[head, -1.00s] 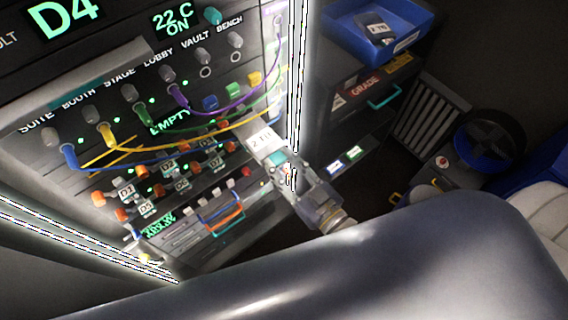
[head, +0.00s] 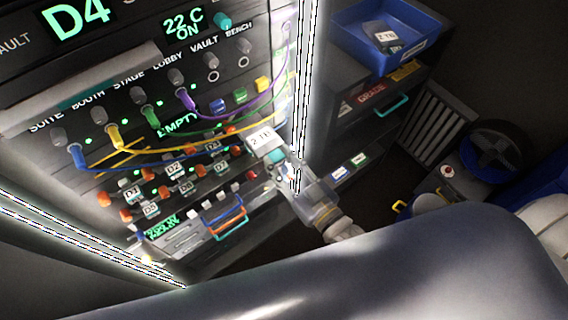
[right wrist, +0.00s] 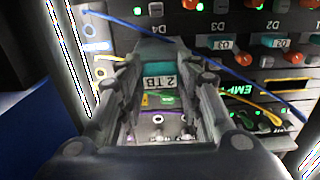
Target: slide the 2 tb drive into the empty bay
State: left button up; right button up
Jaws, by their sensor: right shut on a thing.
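The drive bays (head: 172,180) have orange latches and labels such as D1 and D2, and lie left of the drive. A green EMPTY readout (head: 180,128) glows above the bays. I cannot clearly make out the empty bay's opening. My left gripper is not in view.
Blue, yellow, green and purple cables (head: 235,132) loop across the rack front near the drive. A bright rack post (head: 303,75) stands right beside the gripper. A blue bin (head: 350,38) with a labelled dark item sits on the cabinet at the right.

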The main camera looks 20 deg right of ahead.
aim_at(254, 129)
jog(key=shift+x, duration=3)
jog(key=shift+b+x, duration=0.5)
jog(key=shift+x, duration=2.3)
jog(key=o, duration=1.1)
jog(key=shift+s+f, duration=0.1)
jog(key=shift+s, duration=0.05)
jog(key=v, duration=1.2)
